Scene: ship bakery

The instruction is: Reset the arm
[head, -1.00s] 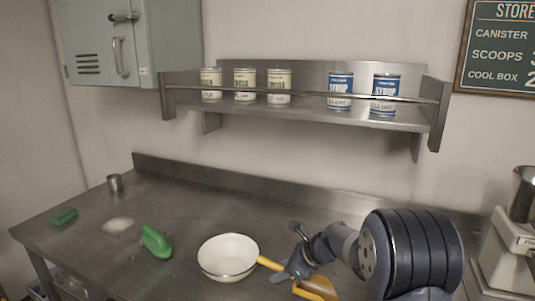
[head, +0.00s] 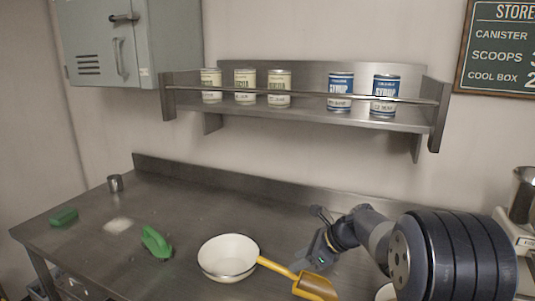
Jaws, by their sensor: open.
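My gripper (head: 308,262) is at the lower middle of the head view, on the end of my dark arm reaching in from the right. It is open and empty, beside a yellow scoop (head: 316,288). The scoop lies on the steel counter (head: 200,190), its handle pointing left to the rim of a white bowl (head: 228,238). I cannot tell how far the fingertips are above the counter.
A green brush (head: 156,242), a green block (head: 64,216) and a metal cup (head: 115,183) stand on the left. A wall shelf (head: 300,112) holds several cans. A pale round thing (head: 386,292) is partly hidden by my arm. A scale-like machine is at right.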

